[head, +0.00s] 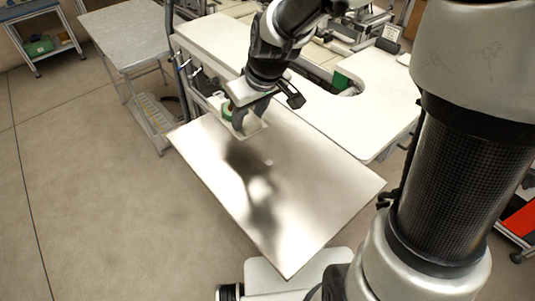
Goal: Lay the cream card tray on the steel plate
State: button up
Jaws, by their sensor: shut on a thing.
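The steel plate (320,185) is a broad, shiny, bare sheet in the middle of the head view, with a dark reflection of my arm on it. My gripper (243,122) is over the plate's far left part, pointing down. Part of the tray is hidden by the gripper. I cannot tell whether the tray touches the plate.
A white worktop (375,115) borders the plate behind and at right. A grey table (125,35) stands at the back left, and a shelf with a green item (38,46) is farther left. The floor at left is clear.

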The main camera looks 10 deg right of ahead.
jog(key=shift+s+a, duration=0.1)
jog(key=shift+a, duration=0.25)
jog(key=shift+n, duration=0.3)
notch_tip(320, 180, down, 9)
jog(key=shift+a+f+b, duration=0.1)
jog(key=shift+f+b, duration=0.1)
jog(key=shift+b, duration=0.2)
jog(key=shift+f, duration=0.1)
jog(key=shift+f, duration=0.15)
jog(key=o, duration=1.2)
jog(key=shift+r, duration=0.4)
jog(key=p+v, duration=0.1)
jog(key=v, duration=1)
jog(key=shift+s+r, duration=0.15)
jog(key=shift+r, duration=0.15)
